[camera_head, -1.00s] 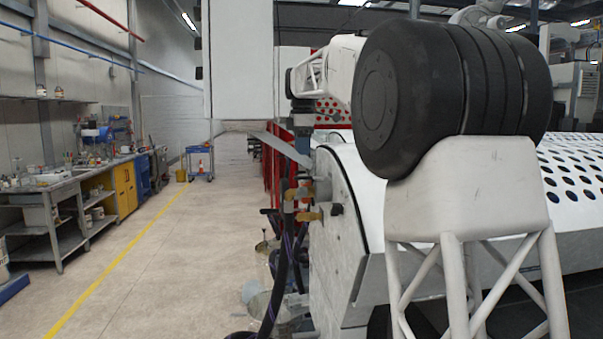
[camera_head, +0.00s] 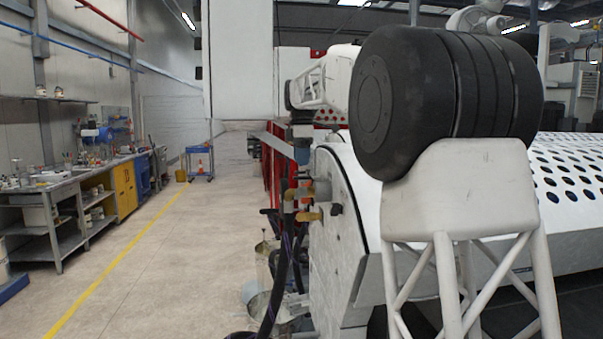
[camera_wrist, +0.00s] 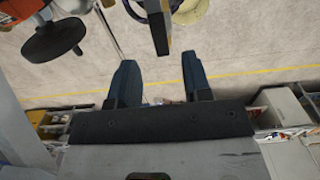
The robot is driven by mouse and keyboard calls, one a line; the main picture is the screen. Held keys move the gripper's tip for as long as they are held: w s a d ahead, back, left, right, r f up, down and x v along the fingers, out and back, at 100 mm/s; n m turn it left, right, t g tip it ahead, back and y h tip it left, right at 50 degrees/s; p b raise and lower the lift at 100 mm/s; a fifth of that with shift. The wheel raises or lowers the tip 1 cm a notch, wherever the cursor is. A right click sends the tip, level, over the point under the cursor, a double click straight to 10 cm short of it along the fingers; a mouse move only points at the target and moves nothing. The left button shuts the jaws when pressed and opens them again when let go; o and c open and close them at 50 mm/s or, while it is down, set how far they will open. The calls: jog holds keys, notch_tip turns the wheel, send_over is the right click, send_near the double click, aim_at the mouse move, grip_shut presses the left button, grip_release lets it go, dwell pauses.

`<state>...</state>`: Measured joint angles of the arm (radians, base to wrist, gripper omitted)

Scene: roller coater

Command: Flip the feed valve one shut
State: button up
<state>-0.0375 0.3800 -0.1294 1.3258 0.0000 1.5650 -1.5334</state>
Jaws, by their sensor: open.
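Brass-coloured valves (camera_head: 304,204) with hoses below sit on the near end of the white machine in the head view. I cannot tell which one is feed valve one. My gripper (camera_wrist: 158,72) shows two dark fingers, apart and empty, in the wrist view. A narrow dark bar with a tan edge (camera_wrist: 158,25) lies just beyond the fingertips, in line with the gap between them. A black round knob (camera_wrist: 54,40) is at upper left, clear of the fingers. In the head view my gripper's fingers cannot be made out; my wrist seems to be just above the valves.
The white coater (camera_head: 338,245) fills the right side. Dark hoses (camera_head: 283,275) hang beside it, with buckets (camera_head: 268,305) on the floor. A workbench (camera_head: 60,205) stands along the left wall. The floor with a yellow line (camera_head: 110,265) between is clear.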

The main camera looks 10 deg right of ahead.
aim_at(303, 178)
jog(key=shift+f, duration=2.3)
grip_shut()
